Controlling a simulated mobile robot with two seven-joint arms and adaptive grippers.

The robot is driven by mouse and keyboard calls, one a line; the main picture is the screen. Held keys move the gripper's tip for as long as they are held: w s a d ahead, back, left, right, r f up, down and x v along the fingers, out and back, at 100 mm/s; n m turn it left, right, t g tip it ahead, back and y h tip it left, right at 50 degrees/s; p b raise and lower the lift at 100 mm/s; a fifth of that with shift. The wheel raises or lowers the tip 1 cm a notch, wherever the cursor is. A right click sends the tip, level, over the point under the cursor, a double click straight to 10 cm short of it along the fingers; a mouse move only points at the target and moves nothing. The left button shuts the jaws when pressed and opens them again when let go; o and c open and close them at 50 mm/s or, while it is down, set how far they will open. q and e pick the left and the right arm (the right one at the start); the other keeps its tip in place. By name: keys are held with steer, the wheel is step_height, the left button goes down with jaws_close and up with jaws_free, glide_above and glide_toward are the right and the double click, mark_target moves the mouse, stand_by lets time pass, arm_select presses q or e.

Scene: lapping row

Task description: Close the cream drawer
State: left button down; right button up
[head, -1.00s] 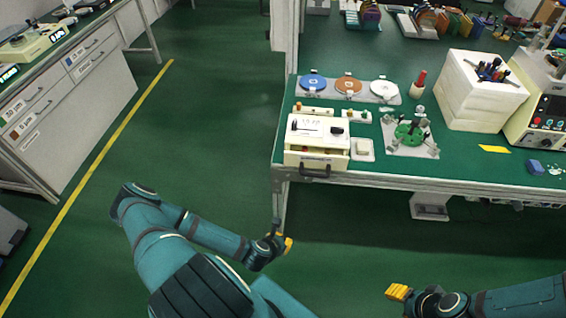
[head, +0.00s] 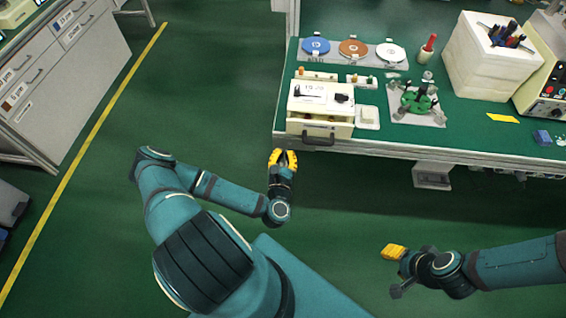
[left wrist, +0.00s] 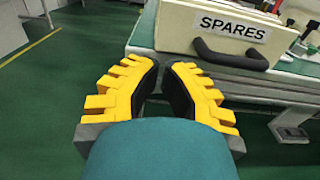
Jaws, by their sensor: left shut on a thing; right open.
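The cream drawer (head: 296,127) sits in a small cream cabinet (head: 312,103) at the table's front left corner. It is pulled partway out toward me. Its black handle (head: 319,140) overhangs the table edge; the wrist view shows the handle (left wrist: 232,57) and a SPARES label (left wrist: 230,26). My left gripper (head: 283,155) is left of the handle and apart from it, with its fingers drawn close together. I see nothing between them in the left wrist view (left wrist: 165,68). My right gripper (head: 392,253) is open, well short of the table at lower right.
The green table (head: 465,135) has a metal front edge. A small pale dish (head: 368,117) and a green-wheeled fixture (head: 418,100) stand right of the cabinet. A tray of coloured discs (head: 366,61) lies behind. The floor left of the table is clear.

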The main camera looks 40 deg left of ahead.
mark_target(287, 130)
arm_select(q)
steer(key=x, duration=0.8)
steer(key=shift+w, duration=0.15)
steer(key=b+x, duration=0.2)
steer(key=x, duration=0.1)
steer(key=shift+w+a+f, duration=0.15)
steer(key=shift+w+a, duration=0.05)
steer(key=shift+w, duration=0.15)
steer(key=shift+w+a, duration=0.1)
steer(key=shift+r, duration=0.2)
